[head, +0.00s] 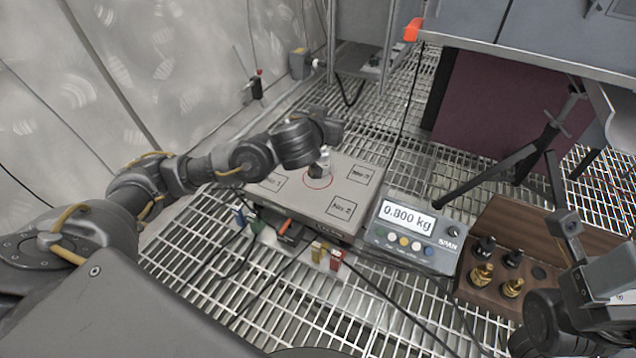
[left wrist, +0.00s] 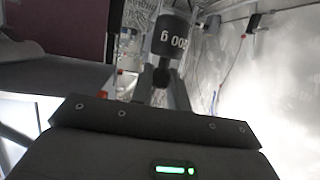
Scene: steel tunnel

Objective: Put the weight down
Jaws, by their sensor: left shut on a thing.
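A black weight marked 200 g (left wrist: 174,38) shows in the left wrist view, with its narrow stem between my left gripper's fingers (left wrist: 163,88). In the head view my left gripper (head: 323,158) is over the red circle on the grey scale platform (head: 285,205). It is shut on the weight, which is mostly hidden there; I cannot tell whether it touches the platform. The scale display (head: 408,220) reads 0.800 kg. My right arm shows at the lower right edge; whether its gripper (head: 568,226) is open or shut is unclear.
Cables and small coloured clips (head: 335,258) lie in front of the scale. A tripod (head: 545,140) and a bench stand behind on the grated floor.

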